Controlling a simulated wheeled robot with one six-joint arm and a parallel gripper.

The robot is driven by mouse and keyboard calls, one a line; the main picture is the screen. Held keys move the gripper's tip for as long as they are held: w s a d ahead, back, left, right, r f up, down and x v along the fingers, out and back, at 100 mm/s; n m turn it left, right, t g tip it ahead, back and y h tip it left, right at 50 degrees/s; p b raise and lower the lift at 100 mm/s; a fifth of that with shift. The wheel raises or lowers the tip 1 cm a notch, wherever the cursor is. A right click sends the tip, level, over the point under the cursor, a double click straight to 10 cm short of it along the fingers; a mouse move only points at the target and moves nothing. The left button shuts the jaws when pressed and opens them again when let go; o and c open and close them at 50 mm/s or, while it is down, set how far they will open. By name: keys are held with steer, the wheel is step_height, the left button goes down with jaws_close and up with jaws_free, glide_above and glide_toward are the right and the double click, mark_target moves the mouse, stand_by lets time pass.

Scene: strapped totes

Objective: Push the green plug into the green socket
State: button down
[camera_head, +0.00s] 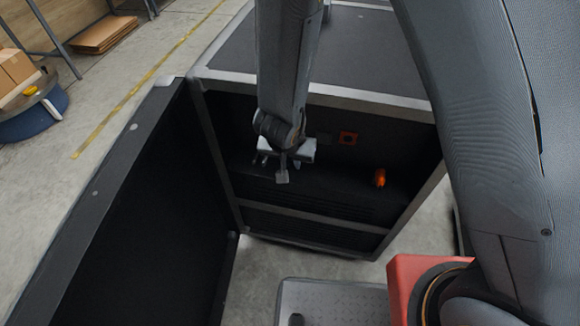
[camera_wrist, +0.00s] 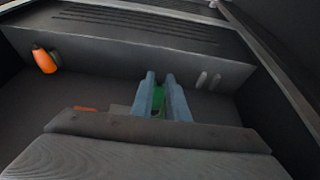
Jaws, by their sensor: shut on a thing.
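My gripper (camera_head: 282,176) reaches into the open black case, in front of its back panel. In the wrist view my gripper (camera_wrist: 160,78) has its two blue-grey fingers close together, shut on the green plug (camera_wrist: 158,100). Only a small green patch of the plug shows between the fingers. In the head view the gripper hides the plug. I cannot make out the green socket in either view; the fingers and wrist may cover it. I cannot tell whether the plug touches a socket.
An orange plug (camera_head: 380,177) is on the ledge farther right. The case's open door (camera_head: 130,210) stands at the left.

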steer(key=shift+w+d, duration=0.1)
steer(key=shift+w, duration=0.55)
steer(key=shift+p, duration=1.05)
stand_by(1.6)
steer(key=shift+w+p, duration=0.4)
steer(key=shift+w, duration=0.1)
stand_by(0.4)
steer(key=c, duration=1.6)
jaws_free()
steer(key=shift+c, duration=0.2)
steer(key=p+v, duration=0.2)
steer(key=v, duration=0.5)
steer(key=shift+s+r, duration=0.2)
steer(key=shift+r, duration=0.15)
